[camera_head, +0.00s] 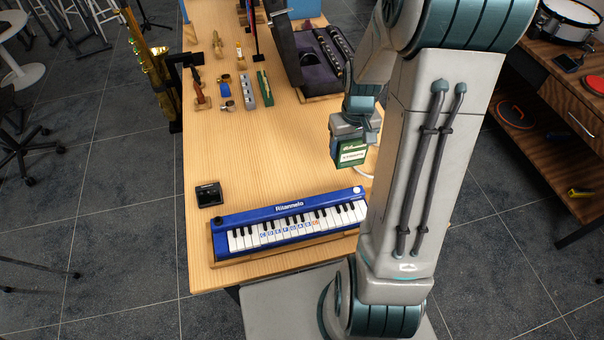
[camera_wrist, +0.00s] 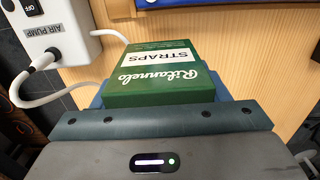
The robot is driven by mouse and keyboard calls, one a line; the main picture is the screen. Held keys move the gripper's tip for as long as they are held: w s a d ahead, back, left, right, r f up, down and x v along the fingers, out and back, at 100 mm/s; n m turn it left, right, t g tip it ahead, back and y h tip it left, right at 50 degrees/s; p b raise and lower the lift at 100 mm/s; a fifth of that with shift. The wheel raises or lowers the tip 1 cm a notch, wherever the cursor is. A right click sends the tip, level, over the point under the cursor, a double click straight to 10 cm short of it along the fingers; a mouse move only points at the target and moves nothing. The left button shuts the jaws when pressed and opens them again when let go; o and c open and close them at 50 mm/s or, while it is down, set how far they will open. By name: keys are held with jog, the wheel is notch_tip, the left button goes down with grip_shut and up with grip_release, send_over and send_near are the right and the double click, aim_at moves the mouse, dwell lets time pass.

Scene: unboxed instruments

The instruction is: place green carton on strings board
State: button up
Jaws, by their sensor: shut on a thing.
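A green carton (camera_head: 350,153) with a white label hangs from my gripper (camera_head: 357,126) above the right side of the wooden table. In the wrist view the same carton (camera_wrist: 160,88) reads "STRAPS" and sits between my blue-grey fingers, which are shut on it. It is clear of the keyboard in the head view. No board is marked as the strings board, so I cannot tell which one it is. Small items stand on boards at the back, and my arm hides part of the table's right side.
A blue keyboard (camera_head: 290,222) lies on a wooden board at the table's front. A small black device (camera_head: 209,194) is at left. A dark case (camera_head: 315,62) stands at back. A white air pump (camera_wrist: 55,30) with a hose is beside the carton. The table's middle (camera_head: 255,150) is clear.

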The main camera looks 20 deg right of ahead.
jog(key=shift+w+a+f+p, duration=0.45)
jog(key=shift+w+a+f, duration=0.4)
jog(key=shift+a+f, duration=0.95)
jog(key=shift+w+a+f+p, duration=0.5)
jog(key=shift+w+a+f, duration=0.4)
jog(key=shift+a+f, duration=0.85)
jog(key=shift+w+a+f+p, duration=0.45)
jog(key=shift+w+a+f, duration=0.4)
jog(key=shift+a+f, duration=0.95)
jog(key=shift+d+f, duration=0.15)
jog(key=shift+f, duration=0.2)
jog(key=o, duration=1)
jog(key=shift+o, duration=0.2)
jog(key=shift+r, duration=0.1)
